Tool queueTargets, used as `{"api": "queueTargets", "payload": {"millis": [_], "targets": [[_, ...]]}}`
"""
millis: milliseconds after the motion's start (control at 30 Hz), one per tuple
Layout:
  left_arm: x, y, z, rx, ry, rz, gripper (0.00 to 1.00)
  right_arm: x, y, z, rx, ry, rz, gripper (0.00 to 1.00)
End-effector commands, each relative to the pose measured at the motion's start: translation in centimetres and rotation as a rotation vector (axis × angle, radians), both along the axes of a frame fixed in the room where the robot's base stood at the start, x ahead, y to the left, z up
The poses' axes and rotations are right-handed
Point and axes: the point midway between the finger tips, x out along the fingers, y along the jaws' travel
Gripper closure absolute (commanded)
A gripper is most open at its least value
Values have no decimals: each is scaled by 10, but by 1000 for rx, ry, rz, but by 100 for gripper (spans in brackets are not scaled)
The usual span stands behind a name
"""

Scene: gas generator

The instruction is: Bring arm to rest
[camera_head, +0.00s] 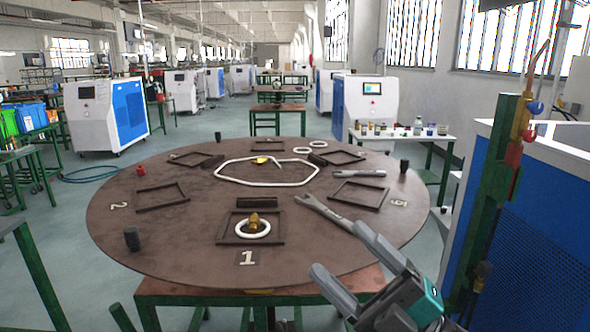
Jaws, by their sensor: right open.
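My right gripper (340,250) is at the lower right, in front of the round brown table (180,240). Its two grey fingers are spread apart and nothing shows between them. The far finger overlaps the table's near right part in the picture. A grey open-ended wrench (324,213) lies on the table just beyond that finger. I cannot tell how high the gripper is above the tabletop. My left gripper is not in view.
A dark frame marked 1 (247,258) holds a white ring (240,236) and a brass fitting (254,222). Another wrench (358,173) lies farther back. A blue cabinet (545,220) and a green post (487,190) stand close on the right.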

Motion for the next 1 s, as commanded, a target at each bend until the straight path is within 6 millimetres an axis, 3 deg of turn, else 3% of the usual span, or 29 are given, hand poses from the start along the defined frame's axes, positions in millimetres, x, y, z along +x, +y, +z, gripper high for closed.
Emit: {"api": "queueTargets", "payload": {"millis": [100,233,400,500,600,700,1000], "targets": [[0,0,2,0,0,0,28,23,-31,-72,145,385,-147,25],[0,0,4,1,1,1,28,21,-63,-166,275,788,-302,25],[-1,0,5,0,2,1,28,-25,-93,-277,395,1231,-471,25],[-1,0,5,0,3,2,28,-59,-103,-323,442,1423,-543,25],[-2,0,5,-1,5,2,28,-86,-107,-352,472,1552,-592,25],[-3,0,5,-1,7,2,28,-102,-110,-366,488,1621,-618,25],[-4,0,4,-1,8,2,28,-105,-110,-370,493,1638,-625,25]]}}
